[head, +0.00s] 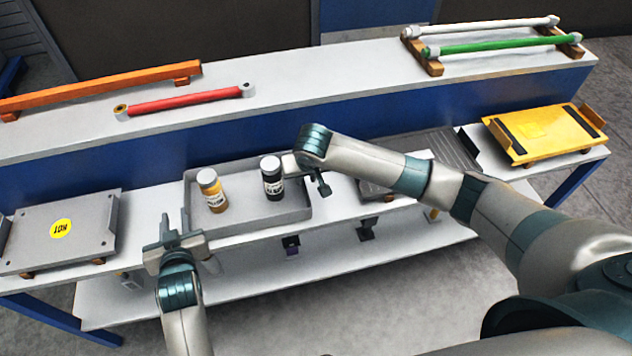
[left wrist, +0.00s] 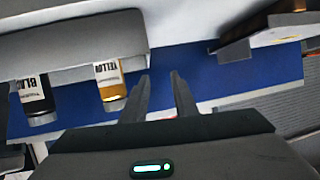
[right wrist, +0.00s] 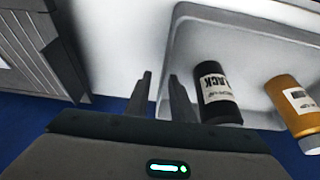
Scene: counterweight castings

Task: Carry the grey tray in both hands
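The grey tray (head: 250,222) lies on the lower white shelf and holds a yellow bottle (head: 212,190) and a black bottle (head: 272,178), both upright. My left gripper (head: 175,224) is at the tray's left end. In the left wrist view, its fingers (left wrist: 160,80) are apart with nothing clamped, close by the tray's end (left wrist: 120,35). My right gripper (head: 300,172) is at the tray's right end. In the right wrist view, its fingers (right wrist: 160,80) are apart, with the tray rim (right wrist: 172,45) running near or between them; contact cannot be told.
A grey plate with a yellow sticker (head: 60,232) lies left of the tray. A ribbed grey plate (head: 450,150) and a yellow tray (head: 545,132) lie to the right. The raised back shelf holds an orange bar (head: 100,85), a red bar (head: 185,101) and a green bar (head: 495,44).

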